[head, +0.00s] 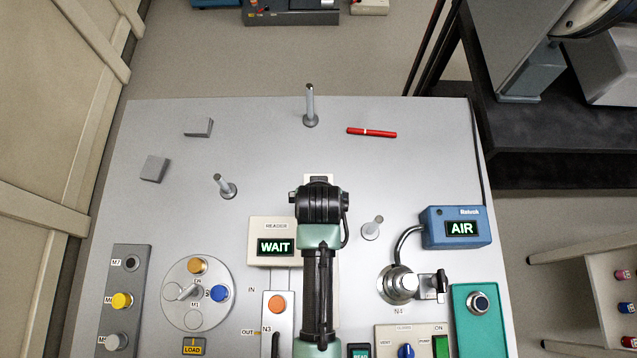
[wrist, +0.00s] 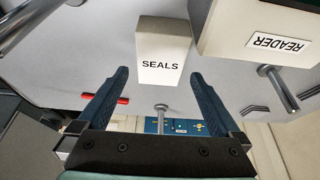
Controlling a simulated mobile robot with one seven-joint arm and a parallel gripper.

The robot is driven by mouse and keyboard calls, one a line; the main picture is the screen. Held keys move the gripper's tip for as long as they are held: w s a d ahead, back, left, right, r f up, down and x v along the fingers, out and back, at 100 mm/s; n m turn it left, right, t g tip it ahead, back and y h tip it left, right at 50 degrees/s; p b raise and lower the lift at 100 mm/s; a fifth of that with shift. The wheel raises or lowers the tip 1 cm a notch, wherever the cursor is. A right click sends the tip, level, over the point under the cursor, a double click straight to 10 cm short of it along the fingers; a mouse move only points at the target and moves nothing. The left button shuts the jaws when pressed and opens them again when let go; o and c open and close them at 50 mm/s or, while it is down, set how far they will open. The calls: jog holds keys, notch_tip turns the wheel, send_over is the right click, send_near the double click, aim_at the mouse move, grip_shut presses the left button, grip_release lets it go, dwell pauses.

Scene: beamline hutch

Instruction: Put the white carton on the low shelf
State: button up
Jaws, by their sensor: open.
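The white carton (wrist: 163,40), marked SEALS, shows in the wrist view just ahead of my gripper (wrist: 159,74). The fingers are open, one to each side of it in the picture, with a gap showing at the left one. I cannot tell whether the tips reach past its near face. In the head view my arm hides most of the carton; only a pale edge (head: 318,179) shows beyond the wrist, above the grey panel. My fingers are hidden there. I cannot make out for certain which surface is the low shelf.
The grey panel (head: 260,150) carries upright metal posts (head: 310,105), a red pen (head: 371,132) and grey blocks (head: 198,127). The READER box (head: 270,226) stands close left of my arm. A blue AIR box (head: 456,228) is at the right. The panel's far middle is mostly clear.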

jog(key=shift+x, duration=3)
jog(key=shift+s+f, duration=0.1)
jog(key=shift+f, duration=0.25)
jog(key=c, duration=1.3)
notch_tip(320, 180, up, 18)
jog(key=f+b, duration=0.2)
jog(key=d+f+b, duration=0.1)
jog(key=f, duration=0.2)
jog(key=s+d+f+b, duration=0.1)
jog(key=f+b, duration=0.1)
jog(key=shift+f+b, duration=0.2)
jog(key=shift+b, duration=0.15)
jog(key=shift+w+d+f+b, duration=0.25)
jog(key=shift+w+d+b, duration=0.25)
jog(key=shift+b, duration=0.2)
